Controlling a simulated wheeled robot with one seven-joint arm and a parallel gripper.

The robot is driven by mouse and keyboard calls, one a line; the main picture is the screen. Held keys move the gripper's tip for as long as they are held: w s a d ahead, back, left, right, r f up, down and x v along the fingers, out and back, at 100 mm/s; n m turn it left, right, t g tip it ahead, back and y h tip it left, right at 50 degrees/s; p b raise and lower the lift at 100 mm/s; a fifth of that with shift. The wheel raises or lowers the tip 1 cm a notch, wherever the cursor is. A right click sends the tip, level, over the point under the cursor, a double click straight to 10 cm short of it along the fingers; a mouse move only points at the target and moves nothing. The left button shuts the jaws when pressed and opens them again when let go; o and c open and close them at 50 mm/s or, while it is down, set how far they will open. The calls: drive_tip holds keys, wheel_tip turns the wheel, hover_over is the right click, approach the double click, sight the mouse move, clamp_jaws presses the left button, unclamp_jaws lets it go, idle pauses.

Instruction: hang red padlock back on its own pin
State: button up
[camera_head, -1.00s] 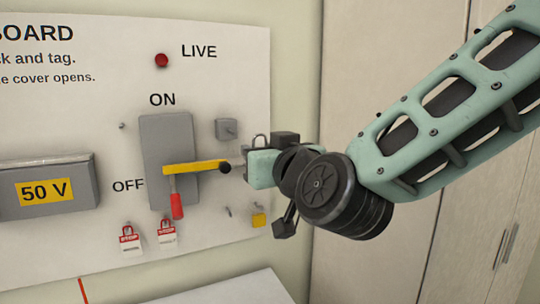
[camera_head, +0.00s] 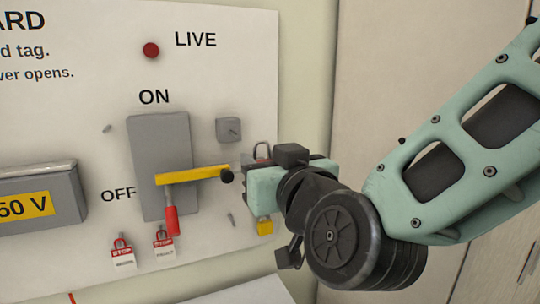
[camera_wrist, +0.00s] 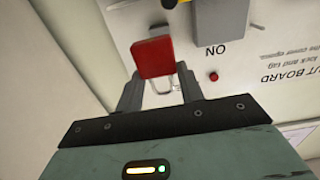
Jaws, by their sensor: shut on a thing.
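The red padlock (camera_wrist: 153,57) is between the fingers of my gripper (camera_wrist: 160,80). Its pale shackle (camera_wrist: 166,86) points back toward the wrist. In the head view my gripper (camera_head: 250,172) is in front of the board's right part, and the shackle (camera_head: 262,149) shows above it. The padlock's body is mostly hidden there. A bare pin (camera_head: 230,220) sticks out of the board below and left of my gripper. A yellow padlock (camera_head: 264,227) hangs right of that pin, just under my gripper.
Two STOP tags (camera_head: 123,252) hang lower left. A grey 50 V box (camera_head: 70,190) is further left.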

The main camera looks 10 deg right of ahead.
drive_tip(key=shift+w+a+r+p, duration=0.1)
drive_tip(key=shift+w+a+p, duration=0.1)
drive_tip(key=shift+w+p, duration=1.15)
drive_tip(key=shift+w+a+p, duration=0.15)
drive_tip(key=shift+w+p, duration=0.25)
drive_tip(key=shift+p, duration=1)
drive_tip(key=shift+w+a+f+p, duration=0.1)
drive_tip(key=shift+w+a+p, duration=0.25)
drive_tip(key=shift+w, duration=1.55)
drive_tip(key=shift+w+a+f+p, duration=0.15)
drive_tip(key=shift+w+a, duration=0.25)
drive_tip(key=shift+w, duration=1.55)
drive_tip(key=shift+w+a+f+p, duration=0.1)
drive_tip(key=shift+w+a+p, duration=0.25)
drive_tip(key=shift+w, duration=1.55)
drive_tip(key=s+d, duration=0.1)
drive_tip(key=s, duration=0.7)
drive_tip(key=shift+s+d+r, duration=0.25)
drive_tip(key=shift+s+d, duration=0.05)
drive_tip(key=shift+s, duration=0.1)
drive_tip(key=shift+f, duration=0.1)
